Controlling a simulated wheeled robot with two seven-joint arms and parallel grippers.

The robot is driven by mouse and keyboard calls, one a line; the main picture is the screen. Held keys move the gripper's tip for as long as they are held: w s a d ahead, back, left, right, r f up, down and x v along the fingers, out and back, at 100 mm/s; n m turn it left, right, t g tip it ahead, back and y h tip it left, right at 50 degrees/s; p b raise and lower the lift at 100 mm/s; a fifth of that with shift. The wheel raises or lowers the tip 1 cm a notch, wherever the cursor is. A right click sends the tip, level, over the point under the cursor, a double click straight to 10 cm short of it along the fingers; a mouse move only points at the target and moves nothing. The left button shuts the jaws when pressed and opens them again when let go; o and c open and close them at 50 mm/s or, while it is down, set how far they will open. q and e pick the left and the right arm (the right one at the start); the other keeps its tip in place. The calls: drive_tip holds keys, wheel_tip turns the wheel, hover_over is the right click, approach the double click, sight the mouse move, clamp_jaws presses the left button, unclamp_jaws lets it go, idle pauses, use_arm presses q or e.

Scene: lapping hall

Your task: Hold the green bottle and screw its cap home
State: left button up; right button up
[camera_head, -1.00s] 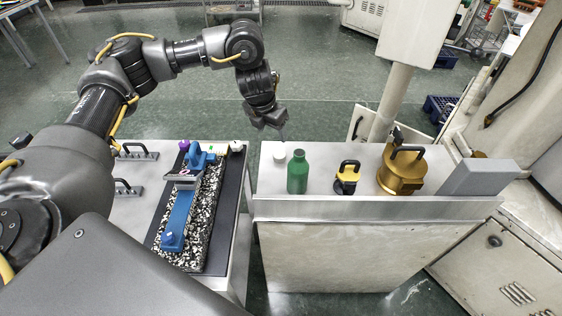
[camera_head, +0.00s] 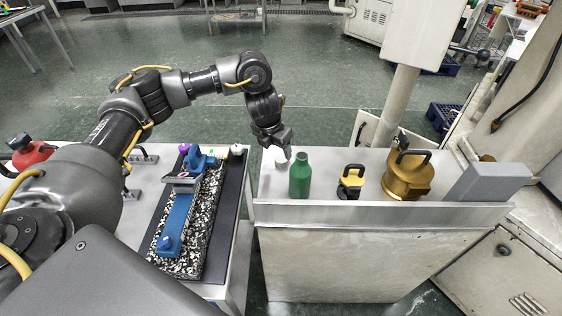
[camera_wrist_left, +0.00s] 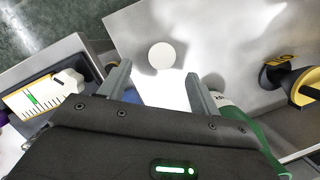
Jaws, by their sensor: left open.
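The green bottle (camera_head: 300,178) stands upright near the front edge of the grey-topped cabinet. In the left wrist view, part of the bottle (camera_wrist_left: 262,146) shows at the lower right, outside the right finger. The white round cap (camera_head: 279,155) lies on the cabinet top, left of and behind the bottle, partly hidden by my gripper in the head view. It is a white disc (camera_wrist_left: 162,56) in the wrist view, beyond the fingertips. My left gripper (camera_head: 286,153) is open and empty, low beside the cap and bottle. My right gripper is not in view.
On the cabinet top (camera_head: 395,205), a yellow-black handled item (camera_head: 351,182), a brass pot (camera_head: 408,175) and a grey block (camera_head: 487,182) stand right of the bottle. A blue fixture (camera_head: 178,220) sits on the left bench. A gap separates bench and cabinet.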

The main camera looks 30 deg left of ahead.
sight(281, 158)
use_arm(q)
drive_tip(key=x, duration=0.5)
drive_tip(key=shift+w+d, duration=0.15)
drive_tip(key=shift+f, duration=0.1)
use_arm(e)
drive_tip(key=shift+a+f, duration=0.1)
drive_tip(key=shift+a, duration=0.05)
use_arm(q)
drive_tip(key=c, duration=1)
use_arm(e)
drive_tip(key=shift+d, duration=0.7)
